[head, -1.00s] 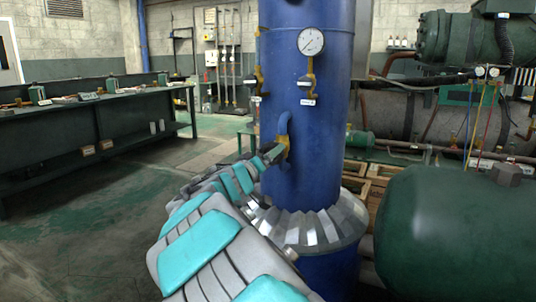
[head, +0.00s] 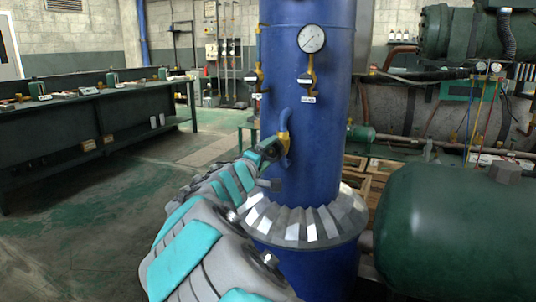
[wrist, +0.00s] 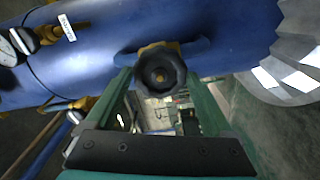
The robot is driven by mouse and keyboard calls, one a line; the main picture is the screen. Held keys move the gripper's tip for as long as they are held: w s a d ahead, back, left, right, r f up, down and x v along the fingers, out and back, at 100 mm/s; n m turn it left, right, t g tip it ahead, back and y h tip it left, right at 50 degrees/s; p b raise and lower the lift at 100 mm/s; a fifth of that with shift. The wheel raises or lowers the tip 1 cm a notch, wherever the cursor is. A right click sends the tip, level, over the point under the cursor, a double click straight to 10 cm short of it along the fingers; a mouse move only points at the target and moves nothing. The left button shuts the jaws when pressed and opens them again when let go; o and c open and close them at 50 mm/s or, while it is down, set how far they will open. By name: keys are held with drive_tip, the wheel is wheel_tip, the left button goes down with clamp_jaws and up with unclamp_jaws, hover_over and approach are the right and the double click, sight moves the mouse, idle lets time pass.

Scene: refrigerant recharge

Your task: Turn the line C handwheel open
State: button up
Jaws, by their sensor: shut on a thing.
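A dark round handwheel (wrist: 160,70) sits on a yellow valve body on the blue pipe at the side of the blue vessel (wrist: 90,60). The yellow valve body also shows in the head view (head: 284,138). My gripper (head: 271,148) reaches the valve from the left in the head view. In the wrist view its two green fingers lie either side of the handwheel, shut on its rim. The handwheel is mostly hidden by my gripper in the head view. I cannot read a line label on this valve.
A pressure gauge (head: 312,38) and two small yellow valves with white tags (head: 308,99) are higher on the vessel. A faceted metal collar (head: 305,217) rings it below. A green tank (head: 450,230) stands close at right. Open floor lies left, before a long bench (head: 60,135).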

drive_tip(key=shift+f+n, duration=0.15)
drive_tip(key=shift+n, duration=0.15)
drive_tip(key=n, duration=0.4)
drive_tip(key=shift+n, duration=0.3)
drive_tip(key=n, duration=0.5)
drive_tip(key=shift+f, duration=0.1)
drive_tip(key=o, duration=1.3)
